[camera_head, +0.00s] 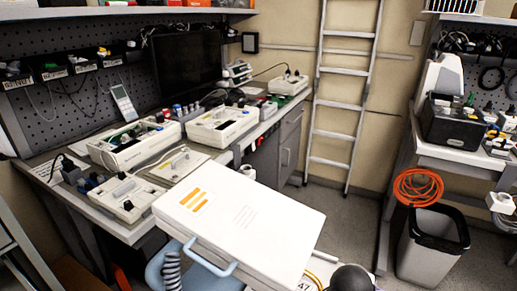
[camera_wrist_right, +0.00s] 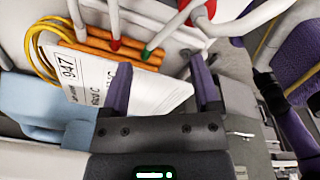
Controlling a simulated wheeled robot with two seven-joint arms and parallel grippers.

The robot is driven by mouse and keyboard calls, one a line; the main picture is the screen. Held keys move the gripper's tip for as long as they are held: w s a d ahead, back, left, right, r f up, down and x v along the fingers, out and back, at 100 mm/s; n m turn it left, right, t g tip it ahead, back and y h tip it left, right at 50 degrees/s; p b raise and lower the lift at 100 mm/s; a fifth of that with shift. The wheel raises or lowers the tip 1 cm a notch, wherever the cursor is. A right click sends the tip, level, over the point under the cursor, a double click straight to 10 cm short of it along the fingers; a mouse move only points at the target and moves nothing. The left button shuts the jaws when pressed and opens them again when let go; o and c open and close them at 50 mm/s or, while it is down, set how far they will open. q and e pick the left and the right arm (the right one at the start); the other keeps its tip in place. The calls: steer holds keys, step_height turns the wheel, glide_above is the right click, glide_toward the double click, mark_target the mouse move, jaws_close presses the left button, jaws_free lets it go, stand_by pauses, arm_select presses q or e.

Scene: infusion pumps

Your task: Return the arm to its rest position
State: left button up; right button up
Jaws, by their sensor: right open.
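In the right wrist view my right gripper (camera_wrist_right: 163,82) has its two purple fingers apart, with nothing clearly held between them. A white label sheet (camera_wrist_right: 90,78) printed "947" lies behind the fingers and partly between them. Whether they touch it cannot be told. In the head view my right gripper's fingers do not show. My left gripper is in neither view. White pump-like devices (camera_head: 222,125) stand on the left bench; another (camera_head: 135,146) is nearer.
A large white panel (camera_head: 245,225) with orange stripes and a blue handle fills the lower middle. Yellow tubing (camera_wrist_right: 38,45) and an orange ribbed part (camera_wrist_right: 120,48) lie near my right gripper. Some floor before the ladder (camera_head: 340,90) is clear.

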steer(key=s+a+f+m+t+y, duration=0.1)
steer(key=s+a+m, duration=0.3)
steer(key=s+m, duration=0.3)
steer(key=s+d+r+m+t+h, duration=0.1)
steer(key=s+d+m, duration=0.1)
steer(key=s+m, duration=0.3)
steer(key=s+d+r+m+h, duration=0.1)
steer(key=s+d+m, duration=0.2)
steer(key=s+m, duration=0.1)
step_height(320, 180, down, 17)
steer(key=s+g, duration=0.1)
steer(key=s, duration=0.1)
steer(key=s+d+f+g, duration=0.1)
steer(key=s+d+f, duration=0.3)
steer(key=s+f, duration=0.7)
steer(key=s, duration=0.4)
steer(key=shift+n+g, duration=0.3)
steer(key=shift+n, duration=0.1)
steer(key=shift+s+f, duration=0.1)
